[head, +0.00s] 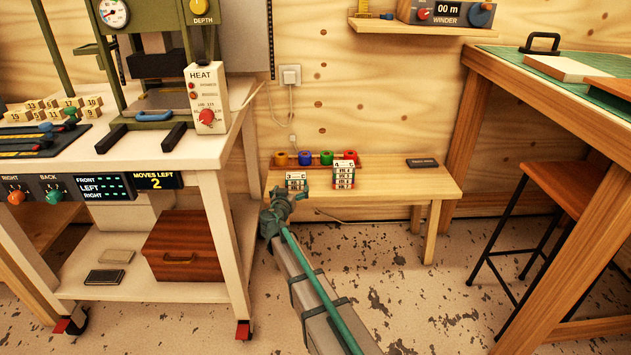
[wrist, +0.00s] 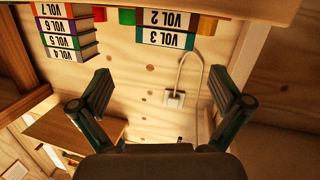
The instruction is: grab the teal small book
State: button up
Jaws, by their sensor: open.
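Two stacks of small books stand on a low wooden bench. In the upside-down wrist view, the VOL 3 book (wrist: 165,39) shows a bluish-teal cover edge and lies against the VOL 2 book (wrist: 168,18). It looks like the teal one, though the colour is hard to be sure of. That stack (head: 296,181) is the left one in the head view. My gripper (wrist: 164,88) is open and empty, its two fingers spread apart, with the VOL 3 book beyond them. In the head view my gripper (head: 283,200) is at the bench's left front edge, close to the left stack.
The other stack (head: 344,176), VOL 4 to VOL 7, stands to the right; it also shows in the wrist view (wrist: 69,38). Coloured rolls (head: 304,158) line the bench back. A dark flat block (head: 422,162) lies on the bench (head: 400,181). A white cart (head: 212,195) stands left.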

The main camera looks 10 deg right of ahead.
aim_at(296, 175)
jog(key=shift+m+y, duration=0.3)
jog(key=shift+m, duration=0.2)
jog(key=x, duration=0.3)
jog(key=b+x, duration=0.1)
jog(key=x, duration=0.3)
jog(key=b+x, duration=0.1)
jog(key=x, duration=0.2)
jog(key=shift+w+a, duration=0.25)
jog(key=shift+w, duration=0.15)
jog(key=c, duration=1)
